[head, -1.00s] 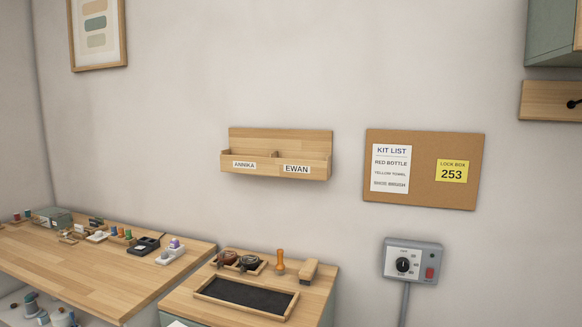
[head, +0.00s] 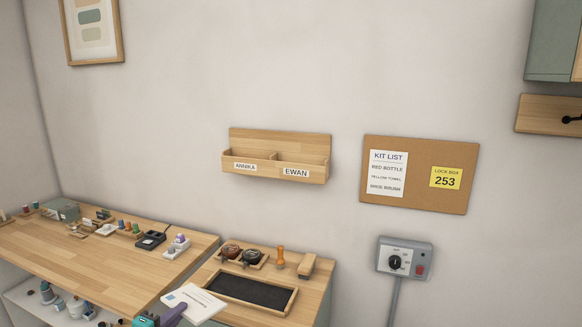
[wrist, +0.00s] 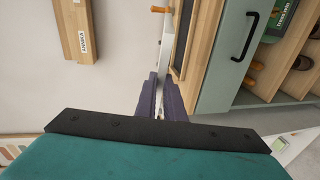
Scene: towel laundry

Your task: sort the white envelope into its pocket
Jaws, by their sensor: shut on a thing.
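The white envelope (head: 194,303) is at the bottom of the head view, over the front edge of the right-hand worktop, with print too small to read. My gripper (head: 172,314) is partly in view there, shut on the envelope's lower left. In the wrist view, my fingers (wrist: 160,84) pinch the envelope (wrist: 164,48), seen nearly edge-on. The wooden wall holder (head: 281,145) has a left pocket labelled ANNIKA (head: 245,167) and a right pocket labelled EWAN (head: 296,172). No envelope shows in either pocket. The holder is above and to the right of my gripper.
The worktop (head: 316,286) below the holder carries a black-lined tray (head: 248,291), stamps and a brush. A longer bench (head: 100,257) with small items stands left. A corkboard (head: 419,174) and grey dial box (head: 404,258) are on the wall right. The wall before the holder is clear.

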